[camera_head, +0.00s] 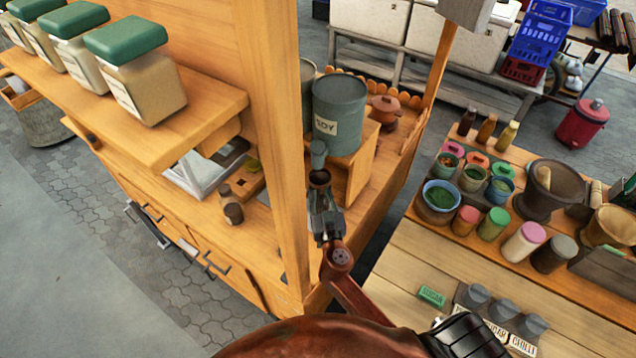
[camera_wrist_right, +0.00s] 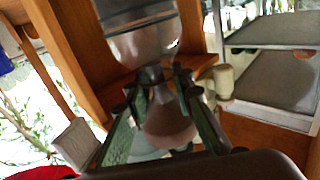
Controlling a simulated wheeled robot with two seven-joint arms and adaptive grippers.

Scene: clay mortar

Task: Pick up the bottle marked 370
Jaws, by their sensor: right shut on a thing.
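No mark 370 can be read in either view. My right gripper (camera_head: 324,208) is in front of the wooden post, beside the grey-green drum marked SOY (camera_head: 340,115). In the right wrist view the right gripper (camera_wrist_right: 165,100) is shut on a brownish rounded thing (camera_wrist_right: 168,127), and a shiny grey vessel shape (camera_wrist_right: 143,38) shows just beyond it. Whether the held thing is the marked bottle I cannot tell. Three small bottles, dark red (camera_head: 467,122), brown (camera_head: 486,130) and yellow (camera_head: 507,137), stand at the back of the right table. My left gripper is not in view.
A wooden post (camera_head: 272,120) and shelf (camera_head: 190,130) with green-lidded jars (camera_head: 140,80) are at the left. The right table (camera_head: 420,265) holds several paint-coloured pots, a mortar (camera_head: 545,195) and a green label (camera_head: 432,296). Its front left part is bare.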

